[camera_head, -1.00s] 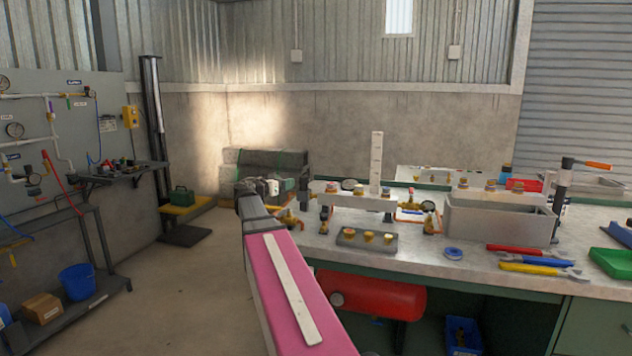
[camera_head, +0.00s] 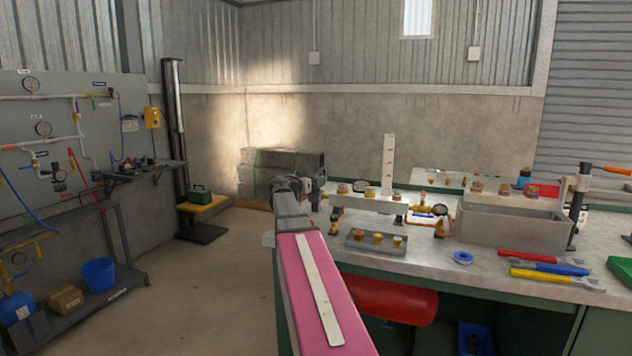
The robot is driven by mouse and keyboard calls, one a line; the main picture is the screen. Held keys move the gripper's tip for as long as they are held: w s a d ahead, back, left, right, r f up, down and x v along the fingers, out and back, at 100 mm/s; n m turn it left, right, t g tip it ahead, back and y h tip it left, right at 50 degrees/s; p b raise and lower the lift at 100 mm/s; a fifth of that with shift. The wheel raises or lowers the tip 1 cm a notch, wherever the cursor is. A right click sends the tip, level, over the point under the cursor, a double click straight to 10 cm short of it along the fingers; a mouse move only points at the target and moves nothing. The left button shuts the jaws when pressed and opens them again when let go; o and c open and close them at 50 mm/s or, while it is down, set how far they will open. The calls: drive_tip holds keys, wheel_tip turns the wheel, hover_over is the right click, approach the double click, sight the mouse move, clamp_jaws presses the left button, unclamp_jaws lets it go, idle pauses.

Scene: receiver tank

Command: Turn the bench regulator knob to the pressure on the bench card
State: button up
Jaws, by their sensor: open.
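The bench (camera_head: 480,268) runs along the right with a pale metal top. Near its left end a light grey bar (camera_head: 362,202) carries several small brass and red-topped fittings, with a brass valve-like part (camera_head: 334,222) below its left end. I cannot tell which fitting is the bench regulator knob. A tall white marked strip (camera_head: 388,160) stands upright behind the bar; I cannot read any pressure on it or make out a bench card. My gripper (camera_head: 314,190), at the end of my pink arm, is open beside the bar's left end. Its fingers are small and partly hidden by my arm.
A grey block with brass fittings (camera_head: 376,243), a blue tape ring (camera_head: 462,258), a grey tank (camera_head: 512,228) and red and blue-handled tools (camera_head: 545,267) occupy the bench. A red cylinder (camera_head: 392,302) lies below. Clear floor (camera_head: 215,285) separates the bench from the left gauge panel.

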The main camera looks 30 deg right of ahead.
drive_tip(key=shift+w+d, duration=0.1)
drive_tip(key=shift+d, duration=0.35)
drive_tip(key=c, duration=0.9)
drive_tip(key=shift+w+m+g, duration=0.1)
drive_tip(key=shift+m+g, duration=0.3)
drive_tip(key=shift+g, duration=0.2)
